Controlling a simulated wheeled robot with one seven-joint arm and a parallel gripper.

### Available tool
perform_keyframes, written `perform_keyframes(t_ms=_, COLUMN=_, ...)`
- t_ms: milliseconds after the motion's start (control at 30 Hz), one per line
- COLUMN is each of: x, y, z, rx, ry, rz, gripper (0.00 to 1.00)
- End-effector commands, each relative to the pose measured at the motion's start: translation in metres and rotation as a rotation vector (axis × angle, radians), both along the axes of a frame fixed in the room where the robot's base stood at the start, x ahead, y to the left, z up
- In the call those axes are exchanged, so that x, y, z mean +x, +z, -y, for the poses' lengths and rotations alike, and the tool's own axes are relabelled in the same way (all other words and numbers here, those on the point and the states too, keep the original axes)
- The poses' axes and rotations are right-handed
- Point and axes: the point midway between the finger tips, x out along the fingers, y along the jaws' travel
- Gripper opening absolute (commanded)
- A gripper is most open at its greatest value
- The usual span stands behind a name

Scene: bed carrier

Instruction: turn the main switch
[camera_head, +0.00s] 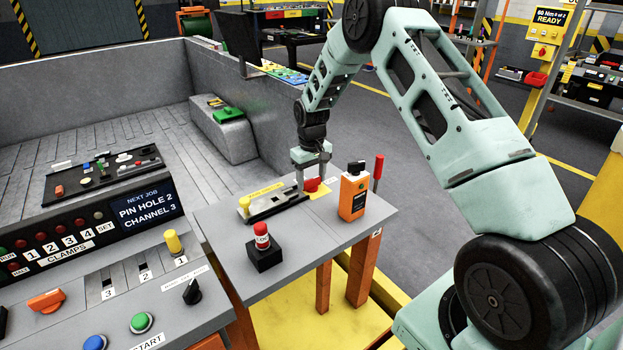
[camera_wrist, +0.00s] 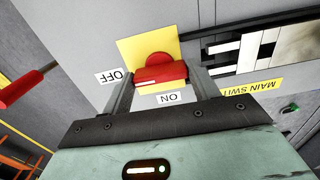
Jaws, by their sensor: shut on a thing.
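The main switch (camera_wrist: 160,72) is a red rotary handle on a yellow square plate in the wrist view. An OFF label (camera_wrist: 115,77) is left of the plate and an ON label (camera_wrist: 169,98) is below it. My gripper (camera_wrist: 162,80) has one finger at each end of the red handle and is shut on it. In the head view my gripper (camera_head: 311,160) points down at the red switch (camera_head: 313,185) on the grey table (camera_head: 330,231). The fingers partly hide the switch there, and I cannot tell which label the handle points to.
An orange device (camera_head: 354,196) and a red upright handle (camera_head: 378,168) stand close right of the switch. A control panel (camera_head: 120,255) is at left. A grey low wall (camera_head: 235,90) runs behind the table.

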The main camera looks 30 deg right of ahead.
Motion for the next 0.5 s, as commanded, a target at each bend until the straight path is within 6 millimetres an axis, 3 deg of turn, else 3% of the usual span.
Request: perform_keyframes(t_ms=500, x=0.0011, y=0.0015, z=0.0004, rx=-0.001, ry=0.033, rz=0.003, gripper=0.37)
